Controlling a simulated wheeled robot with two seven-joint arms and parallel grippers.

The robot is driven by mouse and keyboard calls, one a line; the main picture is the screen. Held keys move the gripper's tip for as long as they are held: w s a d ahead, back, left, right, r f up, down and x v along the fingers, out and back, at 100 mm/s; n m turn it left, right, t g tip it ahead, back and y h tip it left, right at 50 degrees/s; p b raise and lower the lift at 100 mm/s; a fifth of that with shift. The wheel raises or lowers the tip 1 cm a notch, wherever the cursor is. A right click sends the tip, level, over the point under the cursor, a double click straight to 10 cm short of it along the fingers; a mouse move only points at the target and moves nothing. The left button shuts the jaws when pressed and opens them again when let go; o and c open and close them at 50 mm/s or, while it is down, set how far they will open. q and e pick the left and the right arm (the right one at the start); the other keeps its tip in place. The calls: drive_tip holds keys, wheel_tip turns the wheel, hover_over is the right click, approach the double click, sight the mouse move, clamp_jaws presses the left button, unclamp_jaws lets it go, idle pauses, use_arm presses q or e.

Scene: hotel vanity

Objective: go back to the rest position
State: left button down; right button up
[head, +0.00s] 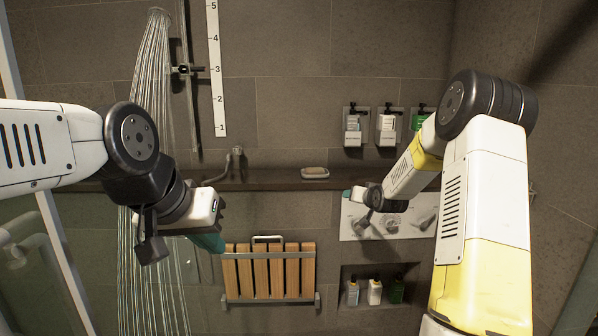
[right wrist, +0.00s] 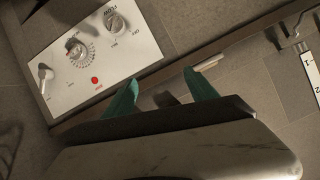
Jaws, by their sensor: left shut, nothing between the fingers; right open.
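My left gripper (head: 210,242) is on the left in the head view, its teal fingers pointing down and right, in front of the left end of the wooden slatted seat in the picture. It is shut and holds nothing. My right gripper (head: 348,193) shows small in the head view, near the upper left of the white control panel (head: 348,226). In the right wrist view its two teal fingers (right wrist: 162,92) stand apart with nothing between them. The panel, with its knobs and a red button, is at upper left there (right wrist: 58,92).
Running shower water (head: 152,90) falls behind my left arm. A dark ledge (head: 270,179) with a soap dish (head: 315,172) crosses the wall. The folding seat (head: 268,272) hangs below it. Dispensers (head: 353,128) are at upper right; a niche (head: 347,273) holds bottles.

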drive_tip(key=s+a+r+n+g, duration=0.1)
drive_tip(key=s+a+r+g, duration=0.1)
drive_tip(key=s+r, duration=0.6)
drive_tip(key=s+a+r+g, duration=0.1)
drive_tip(key=s+r+g, duration=0.15)
drive_tip(key=s, duration=0.95)
drive_tip(key=s+a+n+g, duration=0.1)
drive_tip(key=s+a+g, duration=0.1)
drive_tip(key=s, duration=2)
drive_tip(key=shift+s+a+r+n+g+y, duration=0.25)
drive_tip(key=shift+a+r+n+g+y, duration=0.1)
drive_tip(key=shift+a, duration=0.25)
